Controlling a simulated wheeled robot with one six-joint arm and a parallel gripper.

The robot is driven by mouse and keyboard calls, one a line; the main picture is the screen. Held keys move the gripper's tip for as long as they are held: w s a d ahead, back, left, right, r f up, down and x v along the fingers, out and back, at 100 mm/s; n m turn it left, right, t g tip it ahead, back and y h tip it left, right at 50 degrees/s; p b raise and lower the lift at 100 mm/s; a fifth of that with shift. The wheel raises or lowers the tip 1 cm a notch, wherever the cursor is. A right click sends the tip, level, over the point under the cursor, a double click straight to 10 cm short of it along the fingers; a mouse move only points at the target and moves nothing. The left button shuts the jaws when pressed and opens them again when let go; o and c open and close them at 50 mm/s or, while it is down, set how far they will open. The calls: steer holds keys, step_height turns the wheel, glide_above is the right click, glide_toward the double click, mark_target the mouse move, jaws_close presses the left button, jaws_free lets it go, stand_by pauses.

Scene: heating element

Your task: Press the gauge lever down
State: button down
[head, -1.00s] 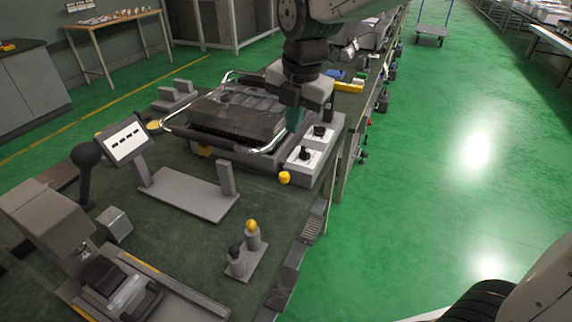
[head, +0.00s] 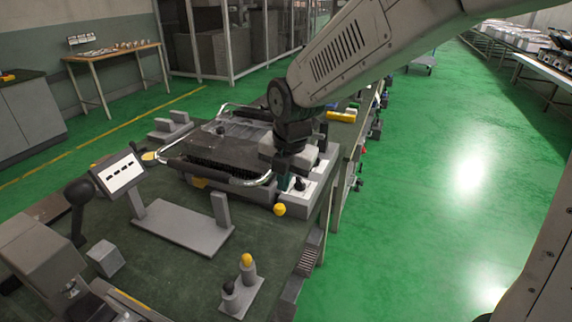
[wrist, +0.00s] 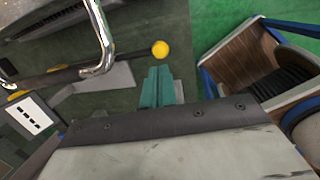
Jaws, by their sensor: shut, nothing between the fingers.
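My gripper (head: 284,182) is shut and empty, with teal fingertips pointing down over the front right corner of the heating fixture (head: 225,150). In the wrist view its fingers (wrist: 157,86) lie together. A yellow ball knob (head: 280,210) sticks out at the fixture's front corner, just below the gripper in the head view. It also shows in the wrist view (wrist: 160,49), just beyond the fingertips and apart from them. I cannot tell for sure which part is the gauge lever. A black ball-topped lever (head: 78,195) stands upright at the left.
A chrome handle (wrist: 101,40) curves near the gripper. White switch boxes with black knobs (head: 310,180) sit beside it. A tilted display (head: 122,172), a grey bracket (head: 185,227) and two small posts (head: 245,280) stand on the bench. Green floor lies open at right.

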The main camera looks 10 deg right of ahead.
mark_target(279, 205)
steer(key=f, duration=0.4)
steer(key=w+f, duration=0.1)
steer(key=shift+a+f, duration=0.25)
steer(key=shift+f, duration=0.15)
steer(key=shift+f, duration=0.1)
